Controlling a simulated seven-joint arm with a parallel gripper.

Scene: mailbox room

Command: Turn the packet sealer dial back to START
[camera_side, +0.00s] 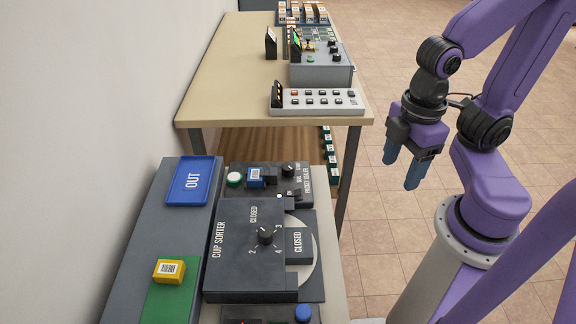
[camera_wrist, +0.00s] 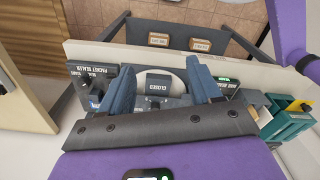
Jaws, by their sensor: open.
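The packet sealer (camera_side: 306,188) is a dark panel at the far end of the near bench in the side view, behind the cup sorter. It carries a small black dial (camera_side: 288,169), a pale green button (camera_side: 234,180) and a blue block with a white label (camera_side: 256,177). I cannot read where the dial points. In the wrist view the packet sealer (camera_wrist: 92,70) is at the left, beyond my left finger. My gripper (camera_side: 402,174) is open and empty, raised over the floor side, to the right of the bench and apart from the dial.
The cup sorter (camera_side: 225,270) with its own dial (camera_side: 265,235) fills the middle of the near bench. A blue OUT tray (camera_side: 193,182) and a yellow block (camera_side: 169,271) lie left. A farther table (camera_side: 230,60) holds a grey control box (camera_side: 322,70) and a button panel (camera_side: 318,101).

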